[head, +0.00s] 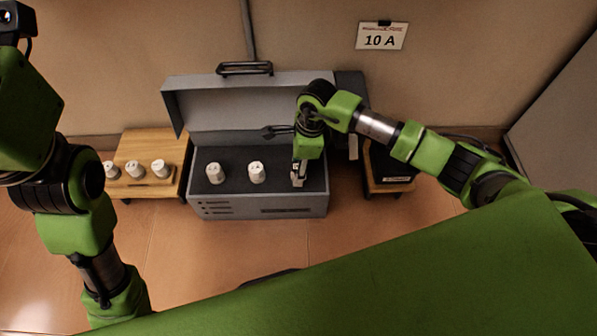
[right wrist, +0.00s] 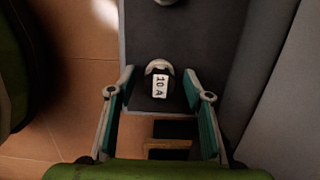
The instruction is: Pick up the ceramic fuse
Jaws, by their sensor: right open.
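A white ceramic fuse (right wrist: 160,84) with a "10 A" label stands in the right wrist view, between the two teal-padded fingers of my right gripper (right wrist: 158,74). The fingers are open, with a visible gap on each side of the fuse. In the head view my right gripper (head: 298,178) points down into the right end of the open grey box (head: 255,206) and largely hides that fuse. Two more white fuses, one at the left (head: 215,174) and one in the middle (head: 256,173), stand in the box. My left gripper is not in view; only its arm shows.
The box's lid (head: 225,100) stands open behind the fuses. Several white fuses stand on a wooden stand (head: 145,142) to the left. A "10 A" sign (head: 382,36) hangs on the wall. Another wooden stand (head: 388,186) is on the right. Floor in front is clear.

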